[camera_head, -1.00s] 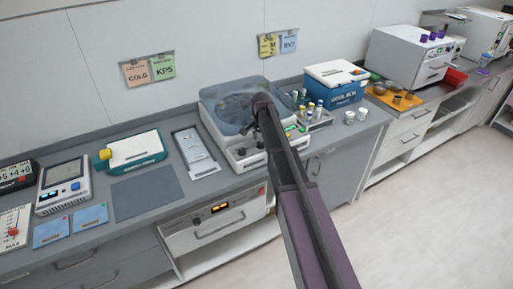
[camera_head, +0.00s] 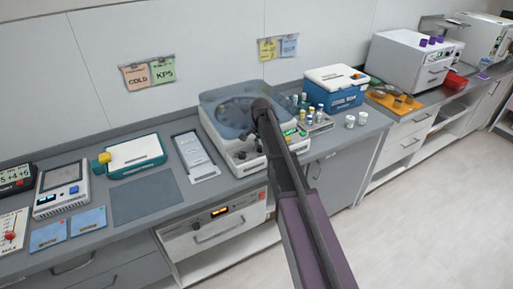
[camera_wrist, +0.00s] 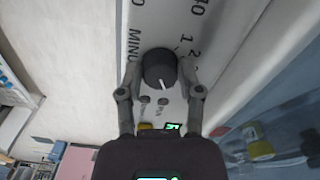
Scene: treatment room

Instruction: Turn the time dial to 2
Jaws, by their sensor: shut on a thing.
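The time dial (camera_wrist: 160,68) is a round black knob with a white pointer line, on a white panel in the wrist view. The pointer faces the lower edge of that picture. Printed numbers, among them 1 and 2, and part of a word starting "MINU" lie around it. My gripper (camera_wrist: 161,73) has one finger on each side of the dial and is shut on it. In the head view the panel belongs to the white machine (camera_head: 246,165) with a clear bluish lid.
Small buttons and a green display (camera_wrist: 172,127) lie close to the dial. A rack of vials (camera_head: 316,122) and a blue cooler box (camera_head: 338,96) stand right of the machine. A white tray (camera_head: 194,157) lies to its left. A grey mat (camera_head: 146,198) is bare.

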